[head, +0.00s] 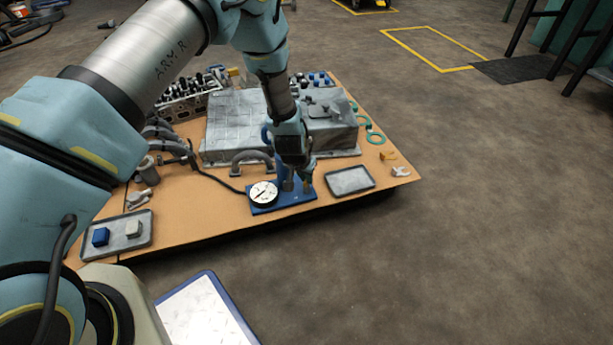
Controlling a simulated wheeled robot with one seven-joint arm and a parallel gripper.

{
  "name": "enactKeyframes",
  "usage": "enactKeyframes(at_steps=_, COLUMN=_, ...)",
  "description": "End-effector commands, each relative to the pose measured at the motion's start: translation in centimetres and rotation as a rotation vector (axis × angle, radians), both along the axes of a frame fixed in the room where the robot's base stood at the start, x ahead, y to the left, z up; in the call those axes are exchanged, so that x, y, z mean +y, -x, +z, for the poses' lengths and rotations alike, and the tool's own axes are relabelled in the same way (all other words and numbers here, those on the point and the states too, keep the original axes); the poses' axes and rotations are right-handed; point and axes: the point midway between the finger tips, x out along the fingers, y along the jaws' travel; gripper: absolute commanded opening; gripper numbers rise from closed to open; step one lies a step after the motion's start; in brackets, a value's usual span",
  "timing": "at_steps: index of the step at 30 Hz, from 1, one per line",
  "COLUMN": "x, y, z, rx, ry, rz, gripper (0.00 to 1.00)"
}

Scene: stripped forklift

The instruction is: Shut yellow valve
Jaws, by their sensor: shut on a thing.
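A blue stand (292,202) with a white round gauge (263,193) sits near the front edge of the wooden table. My gripper (305,180) points down over the right part of this stand, to the right of the gauge. A small yellow piece (309,188), which looks like the yellow valve's handle, shows at the fingertips. My gripper is shut on it. My wrist and fingers hide much of the valve, so I cannot tell the handle's angle.
An empty grey tray (350,181) lies just right of the stand, and another tray (144,244) holds blocks at the left. A large grey casing (233,122) stands behind. A grey curved handle (251,159) is close by.

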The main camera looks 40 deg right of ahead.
Motion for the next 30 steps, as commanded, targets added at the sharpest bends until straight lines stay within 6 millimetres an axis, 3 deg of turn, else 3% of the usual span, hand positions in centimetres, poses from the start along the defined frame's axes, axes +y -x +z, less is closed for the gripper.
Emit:
enactKeyframes(at_steps=18, x=0.12, y=-0.38, z=0.01, rx=0.002, ry=0.000, rz=-0.532, gripper=0.00)
enactKeyframes(at_steps=30, x=0.13, y=-0.40, z=-0.07, rx=0.001, ry=-0.002, rz=-0.694, gripper=0.00)
